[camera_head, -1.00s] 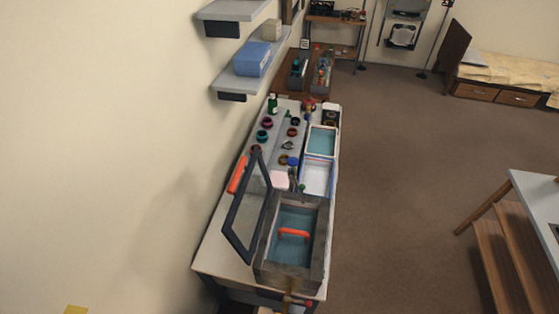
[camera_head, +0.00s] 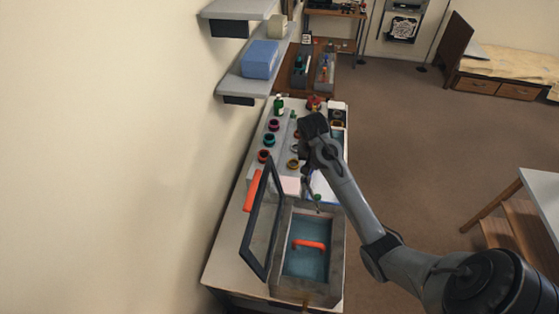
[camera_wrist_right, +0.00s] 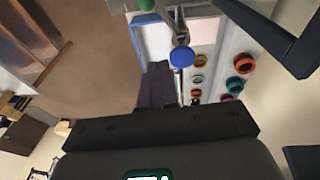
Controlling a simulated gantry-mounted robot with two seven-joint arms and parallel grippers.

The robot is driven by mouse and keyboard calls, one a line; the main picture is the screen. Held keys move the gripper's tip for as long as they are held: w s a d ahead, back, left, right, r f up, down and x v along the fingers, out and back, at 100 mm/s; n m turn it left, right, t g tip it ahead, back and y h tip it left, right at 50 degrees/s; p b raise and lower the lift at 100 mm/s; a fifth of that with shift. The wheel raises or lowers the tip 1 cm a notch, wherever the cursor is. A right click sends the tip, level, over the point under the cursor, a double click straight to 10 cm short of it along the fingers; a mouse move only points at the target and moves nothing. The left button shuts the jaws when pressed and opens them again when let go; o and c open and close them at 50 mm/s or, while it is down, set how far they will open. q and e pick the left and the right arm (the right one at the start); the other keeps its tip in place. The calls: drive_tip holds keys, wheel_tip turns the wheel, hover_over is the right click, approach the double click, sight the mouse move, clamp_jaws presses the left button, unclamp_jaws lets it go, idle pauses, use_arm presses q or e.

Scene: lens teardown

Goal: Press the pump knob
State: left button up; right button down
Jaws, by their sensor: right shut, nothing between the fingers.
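A blue round knob (camera_wrist_right: 181,56) sits at the end of a metal stem in the right wrist view. A green knob (camera_wrist_right: 146,4) is at the top edge there and shows behind the grey box in the head view (camera_head: 317,197). No label shows which one is the pump knob. My right gripper (camera_head: 318,145) hangs over the bench in the head view, hiding part of it. In the wrist view its dark fingers (camera_wrist_right: 158,72) are shut and empty, apart from the blue knob. My left gripper is out of view.
A grey box (camera_head: 339,240) with an orange handle (camera_head: 309,244) stands at the bench's near end. A dark tilted frame (camera_head: 248,222) stands beside it. Several coloured rings (camera_head: 269,140) lie along the wall side. Open floor (camera_head: 430,150) is to the right.

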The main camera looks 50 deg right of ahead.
drive_tip(key=w+d+r+t, duration=0.1)
drive_tip(key=w+r, duration=0.2)
drive_tip(key=r, duration=0.3)
drive_tip(key=shift+r+t, duration=0.15)
drive_tip(key=shift+t, duration=0.15)
drive_tip(key=shift+w+d, duration=0.15)
drive_tip(key=p+x, duration=0.1)
drive_tip(key=x, duration=0.3)
drive_tip(key=p+x, duration=0.1)
drive_tip(key=x, duration=0.3)
drive_tip(key=p+x, duration=0.1)
drive_tip(key=x, duration=0.3)
drive_tip(key=shift+a+p, duration=0.25)
drive_tip(key=shift+p, duration=0.1)
drive_tip(key=shift+f, duration=1.05)
